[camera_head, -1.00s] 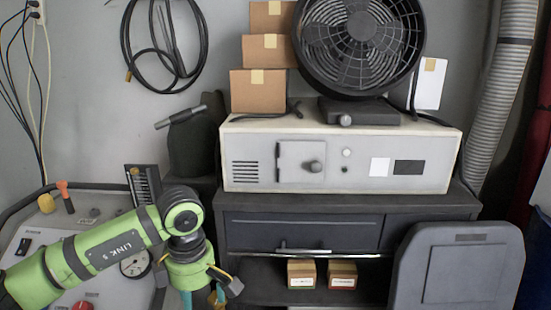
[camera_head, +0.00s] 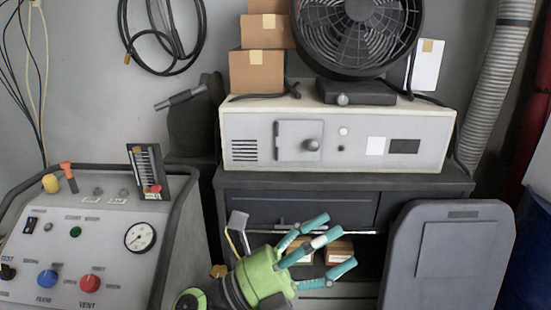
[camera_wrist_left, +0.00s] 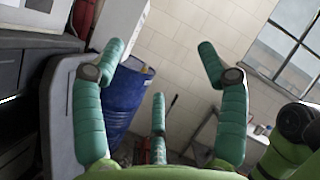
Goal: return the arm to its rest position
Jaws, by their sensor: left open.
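My left gripper (camera_head: 322,244) has a green palm and teal fingers. It is in the lower middle of the head view, in front of the dark cabinet, with its fingers pointing right. The fingers are spread and nothing is between them. In the left wrist view my gripper (camera_wrist_left: 158,75) is also open and empty, facing out into the room. Only the hand and a little of the wrist show in the head view; the rest of the left arm is out of frame. My right gripper is in neither view.
A control panel (camera_head: 98,238) with knobs and a gauge stands at left. The dark cabinet (camera_head: 300,207) carries a beige unit (camera_head: 255,125) and a fan (camera_head: 358,35). Small boxes (camera_head: 340,250) lie behind my fingers. A grey case (camera_head: 445,270) stands at right. A blue drum (camera_wrist_left: 124,97) shows in the wrist view.

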